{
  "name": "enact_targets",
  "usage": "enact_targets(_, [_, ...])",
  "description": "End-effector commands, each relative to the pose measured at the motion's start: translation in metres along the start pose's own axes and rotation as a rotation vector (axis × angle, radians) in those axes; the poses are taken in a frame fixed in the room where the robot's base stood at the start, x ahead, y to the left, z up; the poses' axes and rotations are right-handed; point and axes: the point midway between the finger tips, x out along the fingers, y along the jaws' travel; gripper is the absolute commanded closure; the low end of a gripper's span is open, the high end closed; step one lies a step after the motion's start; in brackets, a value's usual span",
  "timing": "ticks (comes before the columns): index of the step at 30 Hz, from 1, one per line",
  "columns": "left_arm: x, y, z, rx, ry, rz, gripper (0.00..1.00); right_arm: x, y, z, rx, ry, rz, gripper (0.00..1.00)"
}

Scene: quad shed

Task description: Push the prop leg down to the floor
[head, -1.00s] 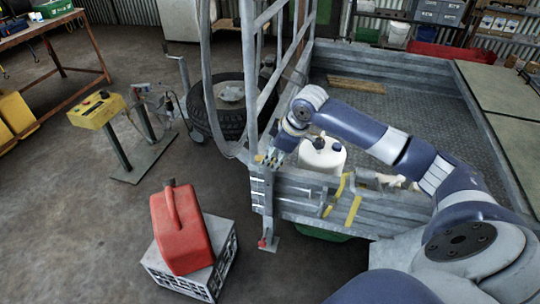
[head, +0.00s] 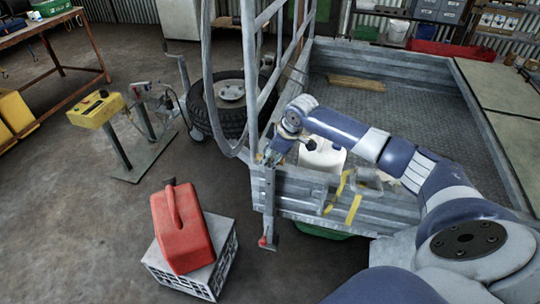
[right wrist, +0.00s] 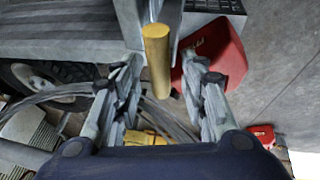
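The prop leg (head: 269,205) is an upright grey metal post at the near left corner of the trailer, with a red part (head: 264,241) near its lower end. I cannot tell whether its foot touches the floor. My right gripper (head: 271,156) is at the top of the leg in the head view. In the right wrist view, my right gripper (right wrist: 162,72) has its fingers apart, with a yellow cylindrical handle (right wrist: 157,60) showing between them; contact is not clear. My left gripper is not in view.
A red fuel can (head: 182,228) stands on a grey crate (head: 230,262) left of the leg. The raised mesh ramp (head: 249,80) rises beside the gripper. A white jug (head: 325,158) is behind the trailer's side. A tyre (head: 227,118) lies behind the ramp. Open floor is at left.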

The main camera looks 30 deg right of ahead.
Motion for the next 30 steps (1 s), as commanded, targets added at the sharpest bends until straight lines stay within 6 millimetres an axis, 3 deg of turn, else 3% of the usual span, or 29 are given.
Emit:
enact_targets(10, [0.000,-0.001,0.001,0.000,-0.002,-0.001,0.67,0.004,0.001,0.000,0.000,0.001,0.002,0.60])
enact_targets(15, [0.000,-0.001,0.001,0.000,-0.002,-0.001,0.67,0.004,0.001,0.000,0.000,0.001,0.002,0.99])
enact_targets(23, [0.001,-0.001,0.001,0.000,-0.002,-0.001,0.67,0.007,0.001,0.001,-0.001,0.001,0.006,1.00])
enact_targets(30, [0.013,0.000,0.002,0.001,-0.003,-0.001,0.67,0.043,-0.006,0.016,-0.002,0.000,0.005,1.00])
